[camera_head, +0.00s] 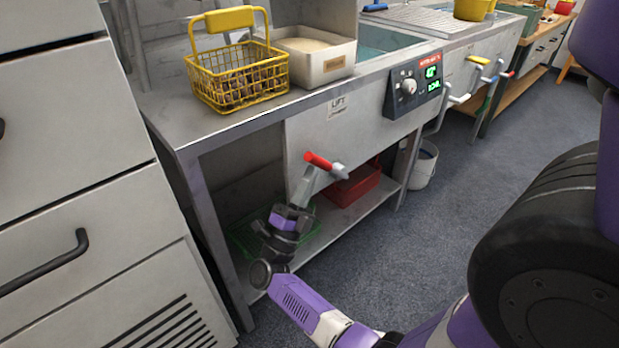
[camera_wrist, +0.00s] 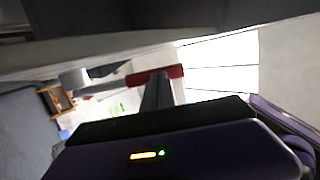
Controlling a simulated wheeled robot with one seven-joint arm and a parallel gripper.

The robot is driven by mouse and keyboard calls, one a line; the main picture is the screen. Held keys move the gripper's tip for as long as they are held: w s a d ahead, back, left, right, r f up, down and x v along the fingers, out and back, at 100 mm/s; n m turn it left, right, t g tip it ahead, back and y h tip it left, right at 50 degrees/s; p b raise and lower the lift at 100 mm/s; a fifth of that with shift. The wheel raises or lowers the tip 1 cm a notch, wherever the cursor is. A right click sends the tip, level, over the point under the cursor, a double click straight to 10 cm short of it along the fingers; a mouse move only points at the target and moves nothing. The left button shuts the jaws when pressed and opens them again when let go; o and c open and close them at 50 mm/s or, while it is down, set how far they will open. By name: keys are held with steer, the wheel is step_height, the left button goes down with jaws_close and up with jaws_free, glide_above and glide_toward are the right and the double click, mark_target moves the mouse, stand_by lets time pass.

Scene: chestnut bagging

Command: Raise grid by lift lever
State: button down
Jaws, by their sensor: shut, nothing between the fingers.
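The lift lever has a red handle (camera_head: 318,160) on the steel counter's front, below a "LIFT" label (camera_head: 338,104). A grey joint (camera_head: 339,171) is at the handle's right end. In the wrist view the red handle (camera_wrist: 155,75) lies across the tip of my gripper (camera_wrist: 158,90). In the head view my gripper (camera_head: 309,174) points up at the handle's underside, close to or touching it; contact is not certain. It is shut and holds nothing. No grid can be made out in the water basin (camera_head: 375,41), whose inside is mostly hidden.
A yellow wire basket (camera_head: 235,77) of chestnuts and a pale bin (camera_head: 312,60) stand on the counter. A control panel (camera_head: 415,84) is right of the lever. A red crate (camera_head: 353,187) and a green basket (camera_head: 245,236) sit on the lower shelf. Floor at right is open.

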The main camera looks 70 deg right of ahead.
mark_target(321, 160)
steer(key=shift+r, duration=0.1)
steer(key=d+r+y+p, duration=0.1)
steer(key=p, duration=0.2)
steer(key=s+d+r+m+y+p, duration=0.1)
steer(key=r+p, duration=0.1)
steer(key=s+d+r+m+y+p, duration=0.1)
steer(key=r+y+p, duration=0.1)
steer(key=p, duration=0.1)
steer(key=shift+r+p, duration=0.25)
steer(key=shift+p, duration=0.05)
steer(key=s+d+r+m+t+y+p, duration=0.1)
steer(key=s+d+r+y+p, duration=0.1)
steer(key=s+d+y+p, duration=0.2)
steer(key=shift+s+d+r+y+p, duration=0.15)
steer(key=shift+d+y+p, duration=0.35)
steer(key=shift+d+p, duration=2.15)
steer(key=shift+a+p, duration=1.05)
steer(key=shift+p, duration=0.05)
steer(key=shift+a, duration=0.1)
